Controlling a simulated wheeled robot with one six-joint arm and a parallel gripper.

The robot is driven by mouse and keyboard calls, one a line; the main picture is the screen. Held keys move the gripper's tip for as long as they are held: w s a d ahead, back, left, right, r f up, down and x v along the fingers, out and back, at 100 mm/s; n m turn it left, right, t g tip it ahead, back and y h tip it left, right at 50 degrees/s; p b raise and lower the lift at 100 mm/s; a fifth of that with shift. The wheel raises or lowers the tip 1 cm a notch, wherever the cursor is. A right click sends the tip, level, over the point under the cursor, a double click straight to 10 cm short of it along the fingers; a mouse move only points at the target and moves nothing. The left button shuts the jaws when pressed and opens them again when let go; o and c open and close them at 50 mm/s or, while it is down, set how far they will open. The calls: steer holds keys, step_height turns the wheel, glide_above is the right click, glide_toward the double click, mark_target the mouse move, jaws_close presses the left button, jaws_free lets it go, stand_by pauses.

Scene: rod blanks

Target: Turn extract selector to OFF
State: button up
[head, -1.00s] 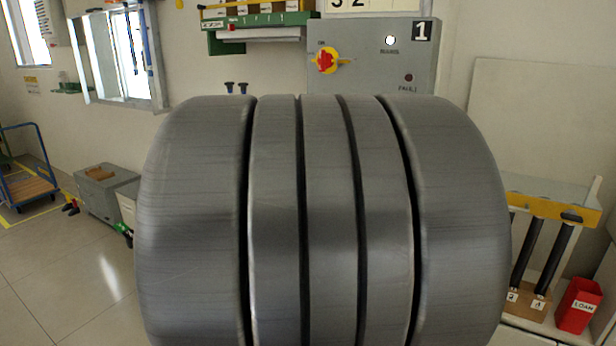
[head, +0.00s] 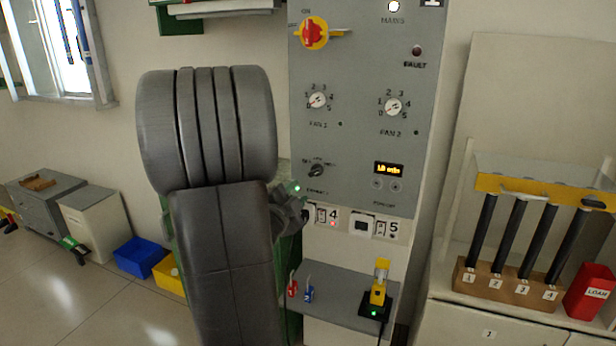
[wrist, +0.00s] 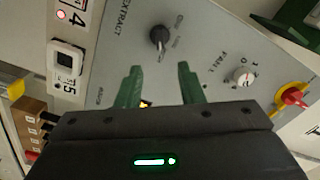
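The extract selector (head: 317,170) is a small black knob low on the left of the grey panel (head: 350,140). Its position words are too small to read surely, and I cannot tell its setting. In the wrist view the knob (wrist: 159,38) stands just beyond the fingertips, centred between them, with EXTRACT printed to its left. My gripper (wrist: 160,70) has two green fingers, spread apart with nothing between them and not touching the knob. In the head view my arm hides most of the gripper; a green light shows beside the panel's lower left edge.
The panel also carries a red-and-yellow mains switch (head: 314,33), a FAN 1 dial (head: 317,100), a FAN 2 dial (head: 393,106) and a lit display (head: 389,169). Sockets (head: 362,226) sit below, above a grey shelf (head: 345,300). A rod rack (head: 510,285) stands right.

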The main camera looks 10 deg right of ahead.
mark_target(314, 174)
steer(key=p+x, duration=0.1)
steer(key=x, duration=1)
jaws_close()
